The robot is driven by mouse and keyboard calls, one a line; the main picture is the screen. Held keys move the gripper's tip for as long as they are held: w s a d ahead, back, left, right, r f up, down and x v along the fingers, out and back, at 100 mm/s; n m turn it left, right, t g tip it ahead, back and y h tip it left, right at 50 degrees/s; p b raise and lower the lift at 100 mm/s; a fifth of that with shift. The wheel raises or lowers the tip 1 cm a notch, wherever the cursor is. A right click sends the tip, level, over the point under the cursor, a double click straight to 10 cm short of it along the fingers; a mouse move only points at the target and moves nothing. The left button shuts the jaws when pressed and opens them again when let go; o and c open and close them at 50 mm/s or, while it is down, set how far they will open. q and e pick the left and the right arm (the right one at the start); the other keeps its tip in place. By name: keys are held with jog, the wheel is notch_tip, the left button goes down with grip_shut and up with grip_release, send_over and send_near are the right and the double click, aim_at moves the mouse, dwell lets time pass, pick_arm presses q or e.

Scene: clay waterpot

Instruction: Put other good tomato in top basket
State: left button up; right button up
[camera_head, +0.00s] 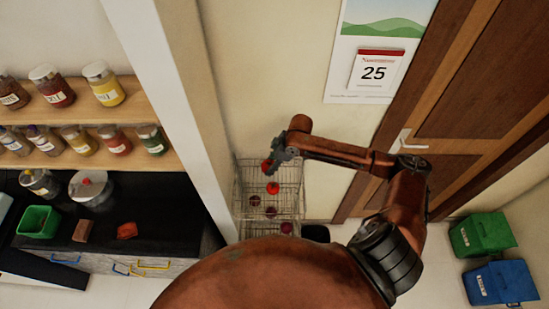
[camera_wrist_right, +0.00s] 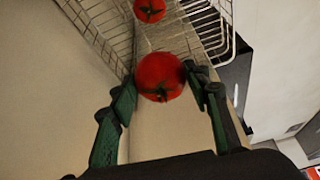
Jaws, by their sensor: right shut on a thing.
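My right gripper (camera_head: 276,160) is at the top of the wire basket rack (camera_head: 240,185). It is shut on a red tomato (camera_head: 266,167), which also shows between the green fingers in the right wrist view (camera_wrist_right: 160,78). Another red tomato (camera_head: 272,188) lies in the top basket, just below the gripper in the head view. It shows beyond the held one in the right wrist view (camera_wrist_right: 150,11). I cannot tell whether the held tomato touches the basket. My left gripper is not in view.
Dark round produce (camera_head: 270,212) sits lower in the rack. A white wall edge (camera_head: 190,100) stands left of it, and a wooden door (camera_head: 470,100) is to the right. A black counter (camera_head: 160,205) holds a green bin (camera_head: 39,222). Green (camera_head: 482,234) and blue (camera_head: 500,282) bins stand at right.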

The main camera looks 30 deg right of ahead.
jog(key=shift+s+d+f+n, duration=0.3)
jog(key=shift+s+d+f, duration=0.1)
jog(key=shift+s+d, duration=0.05)
jog(key=shift+f+b, duration=0.65)
jog(key=shift+f, duration=0.3)
notch_tip(320, 180, down, 4)
jog(key=b, duration=0.4)
jog(key=shift+b, duration=0.4)
jog(key=o, duration=1.3)
jog(key=shift+c, duration=0.2)
jog(key=v, duration=1.2)
